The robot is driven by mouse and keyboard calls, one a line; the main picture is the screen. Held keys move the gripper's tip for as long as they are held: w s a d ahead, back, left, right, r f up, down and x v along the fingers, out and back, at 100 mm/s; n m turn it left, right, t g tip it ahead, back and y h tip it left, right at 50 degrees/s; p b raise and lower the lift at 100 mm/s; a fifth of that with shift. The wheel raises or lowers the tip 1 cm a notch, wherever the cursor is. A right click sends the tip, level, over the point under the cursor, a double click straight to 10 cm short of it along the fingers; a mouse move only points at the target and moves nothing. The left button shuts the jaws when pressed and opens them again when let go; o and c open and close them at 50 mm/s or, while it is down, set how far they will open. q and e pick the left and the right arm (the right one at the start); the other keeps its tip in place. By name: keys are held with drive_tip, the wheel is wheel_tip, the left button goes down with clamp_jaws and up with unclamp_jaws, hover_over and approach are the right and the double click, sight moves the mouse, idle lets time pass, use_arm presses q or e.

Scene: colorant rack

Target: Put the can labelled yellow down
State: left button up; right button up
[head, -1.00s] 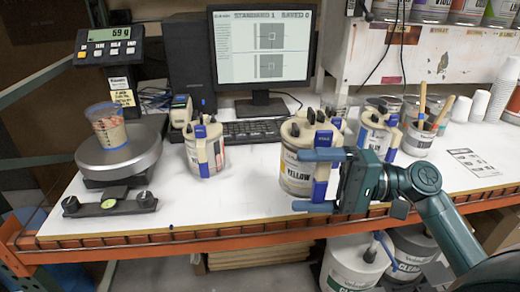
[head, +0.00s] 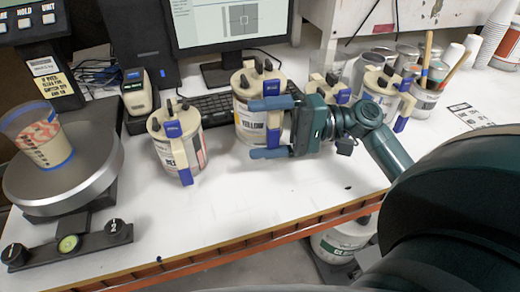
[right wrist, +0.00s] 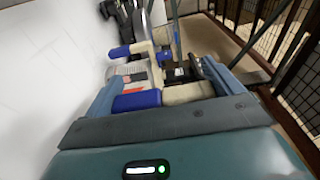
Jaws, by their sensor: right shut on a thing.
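The can labelled yellow (head: 246,120) is a cream can with a beige lid clamp and a blue-ended handle. It is upright on or just above the white table, near the keyboard. My right gripper (head: 272,128) comes from the right, its two teal fingers shut on the can's handle, one above the other. In the right wrist view the blue and beige handle (right wrist: 137,101) lies between the fingers. Whether the can's base touches the table I cannot tell. My left gripper is not in view.
A red-labelled can (head: 178,145) stands to the left. Two more clamped cans, a nearer one (head: 325,90) and another (head: 387,85), stand to the right. The monitor (head: 232,28) and keyboard (head: 212,105) are behind. A scale (head: 100,165) with a cup is at left. The table front is clear.

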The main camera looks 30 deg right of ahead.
drive_tip(key=shift+f, duration=3.2)
drive_tip(key=o, duration=1.5)
drive_tip(key=shift+f, duration=0.2)
drive_tip(key=shift+r, duration=0.1)
drive_tip(key=b+v, duration=0.1)
drive_tip(key=v, duration=0.5)
drive_tip(key=shift+s+d+b, duration=0.1)
drive_tip(key=shift+d+b, duration=0.2)
drive_tip(key=shift+b, duration=0.05)
drive_tip(key=shift+s+d, duration=0.2)
drive_tip(key=shift+d, duration=0.2)
